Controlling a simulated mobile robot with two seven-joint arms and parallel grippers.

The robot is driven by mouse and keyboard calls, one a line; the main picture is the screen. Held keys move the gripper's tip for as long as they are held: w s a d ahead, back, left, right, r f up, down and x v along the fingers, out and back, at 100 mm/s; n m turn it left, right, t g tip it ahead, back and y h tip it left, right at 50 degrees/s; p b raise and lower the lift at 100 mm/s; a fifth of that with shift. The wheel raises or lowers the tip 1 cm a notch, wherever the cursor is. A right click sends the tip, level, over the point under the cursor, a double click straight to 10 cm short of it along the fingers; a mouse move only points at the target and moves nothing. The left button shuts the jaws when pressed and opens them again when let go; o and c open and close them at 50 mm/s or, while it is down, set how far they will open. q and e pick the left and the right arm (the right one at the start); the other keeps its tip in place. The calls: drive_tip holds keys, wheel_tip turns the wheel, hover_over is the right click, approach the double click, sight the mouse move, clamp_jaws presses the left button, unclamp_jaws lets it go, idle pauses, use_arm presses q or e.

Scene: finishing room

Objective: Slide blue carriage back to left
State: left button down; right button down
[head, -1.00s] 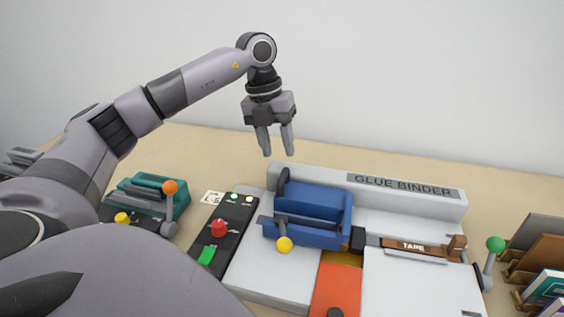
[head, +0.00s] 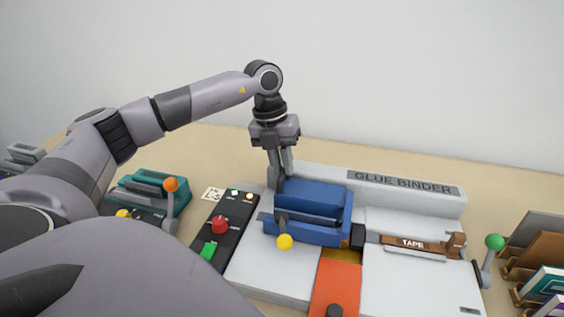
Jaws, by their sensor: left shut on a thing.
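The blue carriage (head: 318,210) sits at the left part of the white glue binder (head: 272,272) in the head view. A yellow-knobbed lever (head: 285,241) stands at its front. My left gripper (head: 281,180) points down at the carriage's rear left corner. Its fingers are shut on the grey upright handle there, which they mostly hide. The exact contact is hard to see. My right gripper is not in view.
A black control panel (head: 236,226) with red and green buttons lies left of the carriage. A teal device (head: 148,193) with an orange-knobbed lever stands farther left. An orange-red plate (head: 337,285), a brown tape bar (head: 408,244) and a green-knobbed lever (head: 494,242) lie to the right.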

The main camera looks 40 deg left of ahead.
use_arm(q)
drive_tip(key=shift+s+a, duration=0.35)
drive_tip(key=shift+a, duration=0.3)
drive_tip(key=shift+s+a, duration=0.35)
drive_tip(key=shift+a, duration=0.35)
drive_tip(key=shift+s+a, duration=0.35)
drive_tip(key=shift+a, duration=0.4)
drive_tip(key=c, duration=1.1)
unclamp_jaws()
drive_tip(key=shift+s, duration=0.1)
wheel_tip(320, 180, up, 7)
drive_tip(key=a, duration=0.1)
drive_tip(key=shift+s+a+b, duration=0.15)
drive_tip(key=shift+s+b, duration=0.15)
drive_tip(key=shift+s, duration=0.05)
